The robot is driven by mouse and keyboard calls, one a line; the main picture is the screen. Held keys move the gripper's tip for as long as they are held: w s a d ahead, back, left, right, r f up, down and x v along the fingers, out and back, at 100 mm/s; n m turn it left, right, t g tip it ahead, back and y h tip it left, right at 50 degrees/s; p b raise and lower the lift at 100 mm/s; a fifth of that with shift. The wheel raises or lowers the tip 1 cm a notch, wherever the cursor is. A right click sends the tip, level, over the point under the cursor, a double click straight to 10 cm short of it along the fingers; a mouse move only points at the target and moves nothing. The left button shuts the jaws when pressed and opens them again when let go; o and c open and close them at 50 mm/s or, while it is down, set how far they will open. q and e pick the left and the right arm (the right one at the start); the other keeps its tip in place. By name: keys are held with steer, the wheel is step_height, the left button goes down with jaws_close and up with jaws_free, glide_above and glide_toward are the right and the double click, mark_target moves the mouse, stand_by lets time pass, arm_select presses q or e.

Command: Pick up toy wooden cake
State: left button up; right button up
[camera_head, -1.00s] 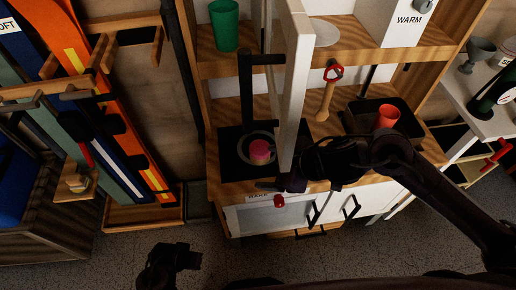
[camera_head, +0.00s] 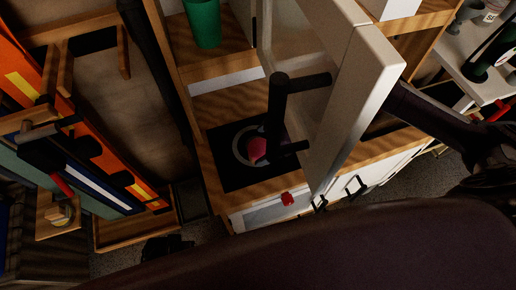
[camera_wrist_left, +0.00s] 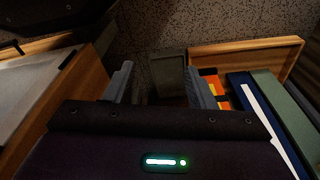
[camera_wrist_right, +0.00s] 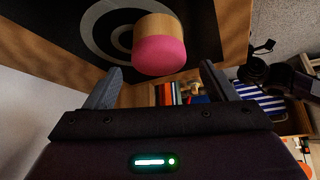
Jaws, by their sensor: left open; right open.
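The toy wooden cake, a short round piece with a pink top (camera_head: 257,150) and pale wooden side, sits on the ringed black burner plate at the left of the play kitchen. The dark door handle partly covers it in the head view. In the right wrist view the cake (camera_wrist_right: 158,50) lies just beyond my right gripper (camera_wrist_right: 160,82), roughly centred between the open, empty fingers. In the head view the white door hides this gripper. My left gripper (camera_wrist_left: 158,82) is open and empty, low over the floor left of the kitchen.
The open white door (camera_head: 350,110), with its black handle (camera_head: 278,115), stands beside the burner plate (camera_head: 228,172). A green cup (camera_head: 203,22) is on the shelf above. A red knob (camera_head: 287,198) is on the front. A wooden rack with coloured boards (camera_head: 100,160) stands left.

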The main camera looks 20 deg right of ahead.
mark_target(260, 147)
steer(key=b+x, duration=0.1)
steer(key=x, duration=0.3)
steer(key=shift+d+f, duration=0.15)
steer(key=shift+f, duration=0.4)
steer(key=c, duration=1.1)
arm_select(q)
steer(key=r, duration=0.4)
steer(key=shift+w+d, duration=0.4)
arm_select(e)
steer(key=shift+r, duration=0.1)
